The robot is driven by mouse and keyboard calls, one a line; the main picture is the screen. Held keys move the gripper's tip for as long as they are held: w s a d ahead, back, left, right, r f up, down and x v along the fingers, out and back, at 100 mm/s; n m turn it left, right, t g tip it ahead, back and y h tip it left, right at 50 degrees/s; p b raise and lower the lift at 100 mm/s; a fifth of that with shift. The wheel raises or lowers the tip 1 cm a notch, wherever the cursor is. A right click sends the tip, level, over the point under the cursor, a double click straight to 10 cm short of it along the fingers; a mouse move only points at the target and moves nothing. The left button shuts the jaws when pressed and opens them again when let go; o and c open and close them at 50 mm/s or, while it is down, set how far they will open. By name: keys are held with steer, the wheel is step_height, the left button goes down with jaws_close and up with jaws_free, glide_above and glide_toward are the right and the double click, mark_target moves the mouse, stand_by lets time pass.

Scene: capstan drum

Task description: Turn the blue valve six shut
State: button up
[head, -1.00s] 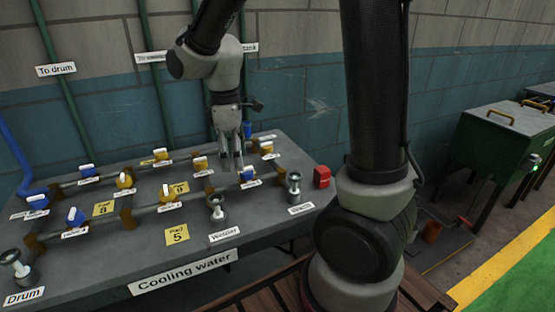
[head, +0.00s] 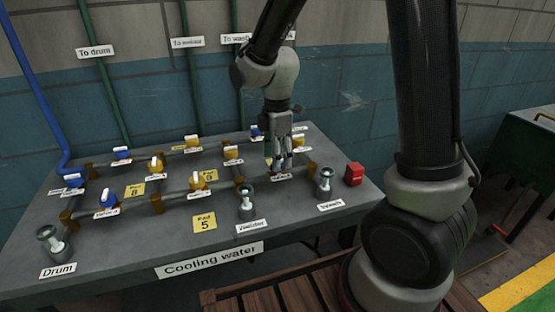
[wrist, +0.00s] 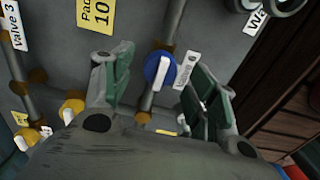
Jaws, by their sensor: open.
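In the wrist view, a blue valve (wrist: 157,69) with a white handle sits on a grey pipe, between my spread fingers. The handle looks roughly in line with the pipe. The label (wrist: 186,70) beside the valve is too small to read, so I cannot tell its number. My gripper (head: 282,162) is open, pointing down over the right end of the panel's pipework. It hides most of this valve in the head view, where the label (head: 281,178) shows below the fingertips. I cannot tell whether the fingers touch the valve.
Other blue valves (head: 122,154) and yellow valves (head: 197,181) stand on the grey panel (head: 130,235). A yellow valve (head: 298,141) is close behind my gripper. Green pipes climb the wall behind.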

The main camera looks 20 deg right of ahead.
steer(key=shift+f, duration=0.7)
steer(key=c, duration=1.1)
steer(key=shift+o, duration=0.2)
